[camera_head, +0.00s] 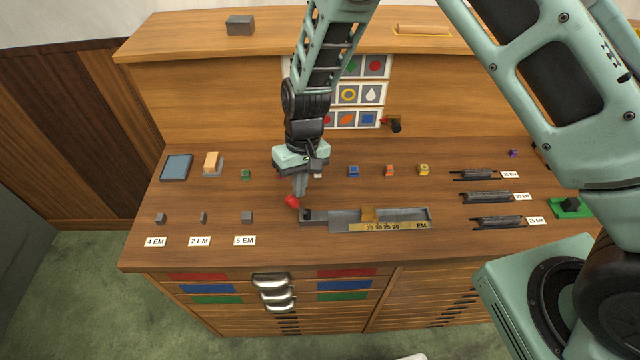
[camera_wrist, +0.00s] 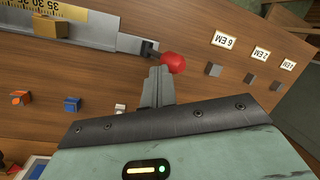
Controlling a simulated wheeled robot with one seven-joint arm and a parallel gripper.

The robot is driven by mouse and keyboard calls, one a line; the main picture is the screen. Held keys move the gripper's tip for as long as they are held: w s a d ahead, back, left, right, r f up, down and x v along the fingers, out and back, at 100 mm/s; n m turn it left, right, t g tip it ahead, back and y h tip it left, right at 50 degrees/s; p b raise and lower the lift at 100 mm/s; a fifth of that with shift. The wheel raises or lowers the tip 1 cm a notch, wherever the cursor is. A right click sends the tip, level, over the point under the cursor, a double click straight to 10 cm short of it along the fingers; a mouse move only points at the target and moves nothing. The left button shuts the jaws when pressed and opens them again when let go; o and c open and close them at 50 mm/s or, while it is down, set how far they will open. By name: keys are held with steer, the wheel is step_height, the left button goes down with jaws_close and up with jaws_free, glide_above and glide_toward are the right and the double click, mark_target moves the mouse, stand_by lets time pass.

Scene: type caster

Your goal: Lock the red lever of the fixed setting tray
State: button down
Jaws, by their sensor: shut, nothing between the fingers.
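The setting tray (camera_head: 345,216) lies on the desk top, a long grey metal channel with a yellow scale marked EM along its front edge. It also shows in the wrist view (camera_wrist: 118,39). A brass-coloured block (camera_head: 369,214) sits in the channel. The red lever (camera_head: 292,202) has a round knob at the tray's left end; in the wrist view the red knob (camera_wrist: 173,63) is large and clear. My gripper (camera_head: 299,191) is shut and empty, its fingertips pointing down right beside the knob. In the wrist view the fingertips (camera_wrist: 158,74) overlap the knob's edge; I cannot tell whether they touch.
Small grey blocks (camera_head: 247,217) stand behind white EM labels at the left. Several small coloured blocks (camera_head: 353,171) line the desk behind the tray. Dark holders (camera_head: 497,222) with labels stand at the right. The desk between knob and left blocks is clear.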

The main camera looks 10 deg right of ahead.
steer(key=a+h, duration=0.1)
steer(key=a+f+h, duration=0.1)
steer(key=a+h, duration=0.1)
steer(key=shift+w+f+g+b, duration=0.15)
steer(key=shift+w+g+b, duration=0.15)
steer(key=shift+b, duration=0.05)
steer(key=shift+s+a+f, duration=0.1)
steer(key=shift+a, duration=0.25)
stand_by(0.3)
steer(key=w+b+v, duration=0.2)
steer(key=b+v, duration=0.1)
steer(key=v, duration=0.9)
steer(key=shift+d, duration=0.1)
